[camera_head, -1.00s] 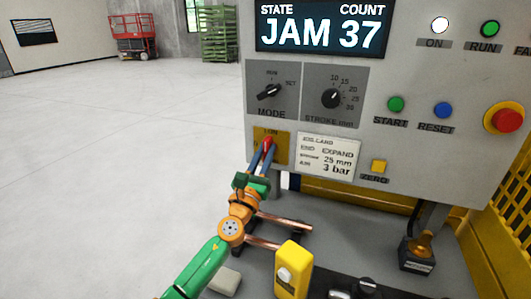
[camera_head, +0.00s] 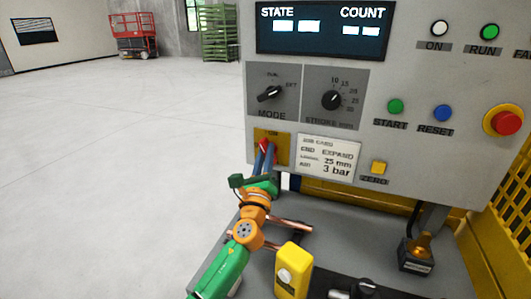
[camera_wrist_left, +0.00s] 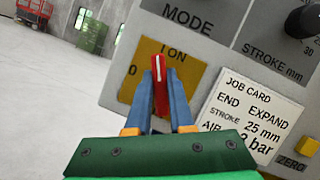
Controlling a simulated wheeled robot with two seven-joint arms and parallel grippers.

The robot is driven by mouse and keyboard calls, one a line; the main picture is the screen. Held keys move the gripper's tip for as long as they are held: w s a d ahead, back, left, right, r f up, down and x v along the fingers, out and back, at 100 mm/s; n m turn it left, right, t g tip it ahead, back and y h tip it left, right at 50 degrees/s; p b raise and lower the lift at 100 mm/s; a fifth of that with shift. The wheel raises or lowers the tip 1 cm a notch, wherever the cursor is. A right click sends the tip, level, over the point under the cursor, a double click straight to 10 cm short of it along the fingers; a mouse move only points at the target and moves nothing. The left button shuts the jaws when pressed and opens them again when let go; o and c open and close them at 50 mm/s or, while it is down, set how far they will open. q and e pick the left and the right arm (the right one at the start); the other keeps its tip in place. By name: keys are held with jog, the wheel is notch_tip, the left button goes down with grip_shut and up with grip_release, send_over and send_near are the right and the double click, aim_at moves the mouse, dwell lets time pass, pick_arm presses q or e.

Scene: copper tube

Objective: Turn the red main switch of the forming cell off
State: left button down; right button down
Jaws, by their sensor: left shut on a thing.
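The red main switch (camera_head: 264,145) sits on a yellow plate (camera_head: 284,150) at the lower left of the grey panel. In the left wrist view the plate (camera_wrist_left: 190,55) reads "I ON" at its top and "0" at its left. My left gripper (camera_head: 266,152) is shut on the red handle (camera_wrist_left: 160,80), one blue finger on each side. The handle's white line points left of the "ON" mark, toward the side of "0" but not at it. Part of the handle is hidden between the fingers. My right gripper is not in view.
The display (camera_head: 320,27) shows only pale blocks under STATE and COUNT. The mode knob (camera_head: 269,93) is above the switch; the job card (camera_head: 328,156) is to its right. Copper tubes (camera_head: 290,224) and a yellow box (camera_head: 293,272) are below. Open floor lies left.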

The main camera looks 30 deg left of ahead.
pick_arm(q)
jog(key=n+g, duration=0.1)
jog(key=n, duration=0.1)
jog(key=n+y+p, duration=0.1)
jog(key=n, duration=0.2)
jog(key=shift+r+g, duration=0.15)
jog(key=shift+g, duration=0.25)
jog(key=n+g+p, duration=0.1)
jog(key=n, duration=0.2)
jog(key=shift+y, duration=0.4)
jog(key=n+g+p, duration=0.2)
jog(key=n, duration=0.2)
jog(key=shift+n+g+p, duration=0.3)
jog(key=shift+n+p, duration=0.45)
jog(key=shift+n, duration=0.35)
jog(key=c, duration=0.8)
grip_release()
jog(key=shift+w+f, duration=0.1)
jog(key=shift+f, duration=0.1)
